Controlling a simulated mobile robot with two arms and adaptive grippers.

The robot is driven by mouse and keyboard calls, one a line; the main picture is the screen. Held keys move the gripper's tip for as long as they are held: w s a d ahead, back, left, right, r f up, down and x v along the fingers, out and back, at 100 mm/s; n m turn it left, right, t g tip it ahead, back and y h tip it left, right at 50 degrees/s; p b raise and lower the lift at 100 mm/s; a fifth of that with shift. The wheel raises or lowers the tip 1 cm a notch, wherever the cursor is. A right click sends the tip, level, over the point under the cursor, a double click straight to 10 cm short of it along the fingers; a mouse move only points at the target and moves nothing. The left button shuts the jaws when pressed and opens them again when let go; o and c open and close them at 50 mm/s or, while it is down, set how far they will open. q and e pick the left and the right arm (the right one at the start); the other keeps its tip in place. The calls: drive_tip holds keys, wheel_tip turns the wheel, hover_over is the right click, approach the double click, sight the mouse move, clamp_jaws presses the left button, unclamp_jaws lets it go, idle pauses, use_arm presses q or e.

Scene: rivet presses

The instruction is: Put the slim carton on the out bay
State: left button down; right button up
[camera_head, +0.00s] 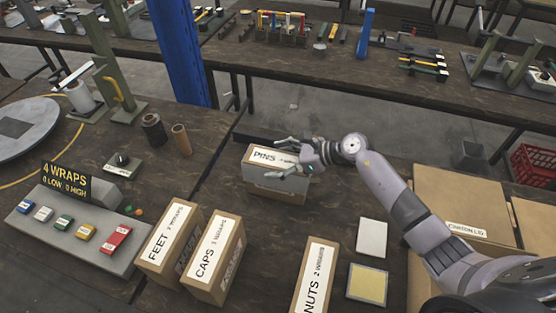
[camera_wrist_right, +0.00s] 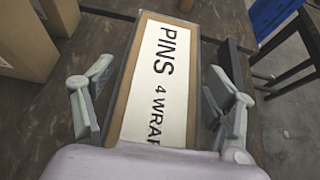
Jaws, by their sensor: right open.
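A carton labelled PINS, 4 wraps (camera_head: 262,156), stands near the table's far edge, its side faces looking grey. My right gripper (camera_head: 279,157) is open, with its fingers on either side of this carton's top. In the right wrist view the PINS carton (camera_wrist_right: 160,75) lies between the spread fingers (camera_wrist_right: 155,100), with gaps on both sides. Cartons labelled FEET (camera_head: 168,240), CAPS (camera_head: 215,258) and NUTS (camera_head: 315,275) stand nearer; NUTS looks narrow. I cannot tell which is called slim, or which spot is the out bay. My left gripper is not in view.
A grey button panel (camera_head: 75,235) with a "4 WRAPS" display stands at the left. A white square (camera_head: 371,238) and a yellow square (camera_head: 367,283) lie right of NUTS. Dark table lies bare between CAPS and PINS.

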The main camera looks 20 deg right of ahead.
drive_tip(key=shift+r, duration=0.15)
drive_tip(key=b+v, duration=0.2)
drive_tip(key=v, duration=1)
